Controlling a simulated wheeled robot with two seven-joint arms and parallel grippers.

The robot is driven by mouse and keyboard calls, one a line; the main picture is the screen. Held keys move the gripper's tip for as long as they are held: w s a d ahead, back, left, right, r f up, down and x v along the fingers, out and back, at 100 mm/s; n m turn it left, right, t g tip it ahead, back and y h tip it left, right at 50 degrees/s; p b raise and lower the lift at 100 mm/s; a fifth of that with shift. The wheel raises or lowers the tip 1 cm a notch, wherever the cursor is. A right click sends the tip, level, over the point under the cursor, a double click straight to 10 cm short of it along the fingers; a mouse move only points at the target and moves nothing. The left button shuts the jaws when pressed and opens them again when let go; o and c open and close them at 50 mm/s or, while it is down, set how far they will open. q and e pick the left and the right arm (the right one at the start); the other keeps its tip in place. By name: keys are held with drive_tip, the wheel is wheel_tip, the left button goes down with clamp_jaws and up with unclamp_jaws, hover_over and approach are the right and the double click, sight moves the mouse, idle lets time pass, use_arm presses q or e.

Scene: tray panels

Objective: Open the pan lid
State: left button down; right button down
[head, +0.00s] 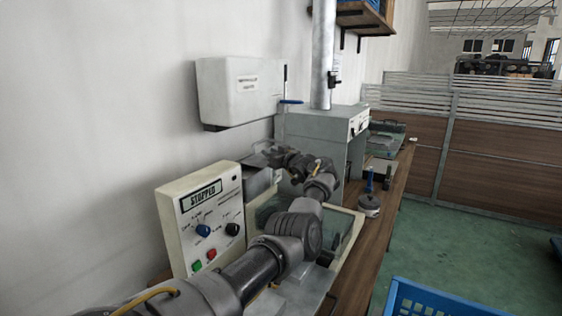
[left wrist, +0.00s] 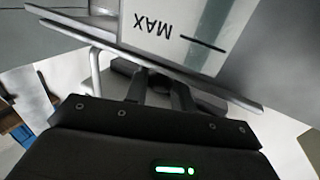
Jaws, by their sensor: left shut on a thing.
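My left arm reaches forward over the machine in the head view. Its gripper (head: 270,154) is at a grey metal pan (head: 258,182) behind the control panel, small and partly hidden by my wrist. In the left wrist view the two dark fingers (left wrist: 160,88) meet a thin metal edge, which looks like the pan lid (left wrist: 225,92). The gripper is shut on it, with the exact contact partly hidden. A pale plate marked MAX (left wrist: 170,35) shows upside down just beyond the edge. A bent silver rod (left wrist: 95,68) is beside the fingers. My right gripper is out of view.
A control panel reading STOPPED (head: 203,214) stands left of my arm. A grey cabinet with a metal duct (head: 325,122) stands beyond my gripper. A white wall box (head: 238,90) hangs above. Blue crate (head: 430,300) lies low right.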

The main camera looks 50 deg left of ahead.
use_arm(q)
drive_tip(key=c, duration=1.2)
unclamp_jaws()
drive_tip(key=shift+c, duration=0.2)
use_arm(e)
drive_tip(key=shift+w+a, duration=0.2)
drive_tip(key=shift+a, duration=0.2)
use_arm(q)
drive_tip(key=shift+d, duration=0.1)
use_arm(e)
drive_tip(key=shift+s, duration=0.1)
use_arm(q)
drive_tip(key=shift+d, duration=0.2)
drive_tip(key=s+d+b, duration=0.1)
drive_tip(key=d, duration=0.9)
drive_tip(key=shift+s+b, duration=0.15)
drive_tip(key=shift+b, duration=0.2)
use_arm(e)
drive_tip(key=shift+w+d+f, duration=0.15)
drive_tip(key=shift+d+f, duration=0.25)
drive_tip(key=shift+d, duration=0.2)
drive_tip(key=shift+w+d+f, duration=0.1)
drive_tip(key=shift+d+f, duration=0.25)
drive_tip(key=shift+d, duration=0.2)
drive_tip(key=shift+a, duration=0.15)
